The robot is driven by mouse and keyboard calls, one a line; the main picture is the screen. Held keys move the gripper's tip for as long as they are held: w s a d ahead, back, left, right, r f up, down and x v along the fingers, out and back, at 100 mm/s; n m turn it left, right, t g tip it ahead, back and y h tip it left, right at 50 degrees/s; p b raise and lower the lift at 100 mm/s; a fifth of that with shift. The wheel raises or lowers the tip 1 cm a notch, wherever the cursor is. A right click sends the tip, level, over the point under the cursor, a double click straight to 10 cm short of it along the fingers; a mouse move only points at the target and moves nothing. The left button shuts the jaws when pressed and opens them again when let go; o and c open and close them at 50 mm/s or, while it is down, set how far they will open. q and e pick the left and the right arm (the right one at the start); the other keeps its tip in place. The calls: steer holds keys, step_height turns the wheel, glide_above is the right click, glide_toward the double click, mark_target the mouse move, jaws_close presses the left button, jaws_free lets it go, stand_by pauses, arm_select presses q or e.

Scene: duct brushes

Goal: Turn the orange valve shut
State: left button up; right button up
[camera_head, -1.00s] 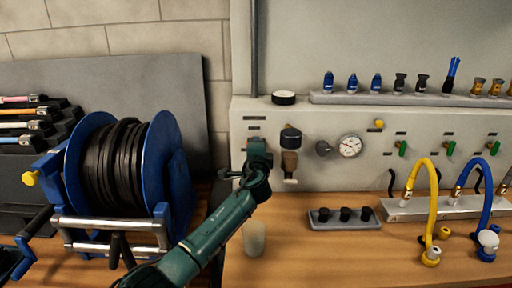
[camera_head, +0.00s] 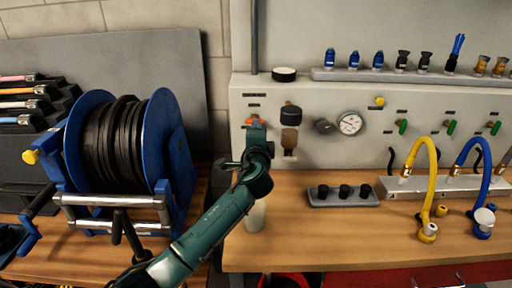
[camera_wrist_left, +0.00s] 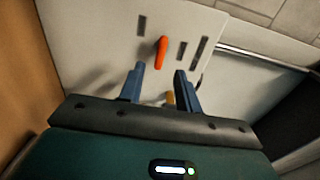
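The orange valve (camera_head: 252,121) is a small lever on the pale panel, partly hidden behind my left gripper in the head view. In the left wrist view the orange lever (camera_wrist_left: 161,52) stands out from the panel, just beyond and between my fingertips. My left gripper (camera_wrist_left: 158,78) is open, its two blue-grey fingers apart with nothing between them. In the head view the left gripper (camera_head: 256,135) is raised in front of the panel at the valve. My right gripper is not in view.
A blue hose reel (camera_head: 165,140) stands left of my arm. A filter unit (camera_head: 290,125) and a gauge (camera_head: 350,123) are right of the valve. A pale cup (camera_head: 256,217) stands on the bench below, partly hidden by my arm. A grey tray (camera_head: 343,198) holds black caps.

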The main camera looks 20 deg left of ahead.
arm_select(q)
steer(key=v, duration=0.7)
steer(key=shift+s, duration=0.25)
steer(key=shift+d, duration=0.1)
